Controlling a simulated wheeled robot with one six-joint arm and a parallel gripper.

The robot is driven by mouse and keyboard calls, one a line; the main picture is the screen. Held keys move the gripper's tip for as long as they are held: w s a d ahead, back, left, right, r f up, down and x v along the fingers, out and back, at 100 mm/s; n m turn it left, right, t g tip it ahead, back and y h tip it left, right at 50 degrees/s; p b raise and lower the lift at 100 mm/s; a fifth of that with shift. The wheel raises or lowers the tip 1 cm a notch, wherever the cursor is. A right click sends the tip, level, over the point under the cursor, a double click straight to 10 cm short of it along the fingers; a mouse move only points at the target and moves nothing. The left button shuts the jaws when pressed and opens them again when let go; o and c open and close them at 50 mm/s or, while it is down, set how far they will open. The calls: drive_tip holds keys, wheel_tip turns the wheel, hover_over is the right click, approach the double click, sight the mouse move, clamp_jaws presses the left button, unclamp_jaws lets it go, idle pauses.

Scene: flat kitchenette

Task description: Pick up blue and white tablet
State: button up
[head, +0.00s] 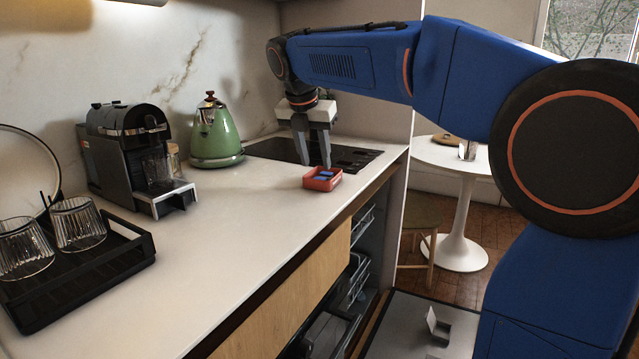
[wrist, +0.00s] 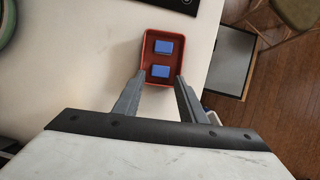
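Two small blue tablets lie in a small red tray (head: 322,185) near the front edge of the counter. In the wrist view, one tablet (wrist: 164,47) lies nearer the far end of the tray (wrist: 180,34) and the other tablet (wrist: 160,71) lies nearer my gripper. Their tops look blue; white undersides are not clearly visible. My gripper (head: 317,164) points down just above the tray, its fingers apart and nothing between them. In the wrist view, the fingertips of my gripper (wrist: 161,78) appear on either side of the tray's near part.
A black cooktop (head: 345,155) lies behind the tray. A green kettle (head: 215,135), a coffee machine (head: 130,155) and a black rack with glasses (head: 80,265) stand to the left. The counter between is clear. An open dishwasher (head: 345,290) is below the counter's edge.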

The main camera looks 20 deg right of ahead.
drive_tip(key=shift+x, duration=2.7)
drive_tip(key=shift+s, duration=0.15)
drive_tip(key=c, duration=0.8)
drive_tip(key=shift+r, duration=0.1)
wheel_tip(320, 180, up, 10)
drive_tip(key=shift+f, duration=0.15)
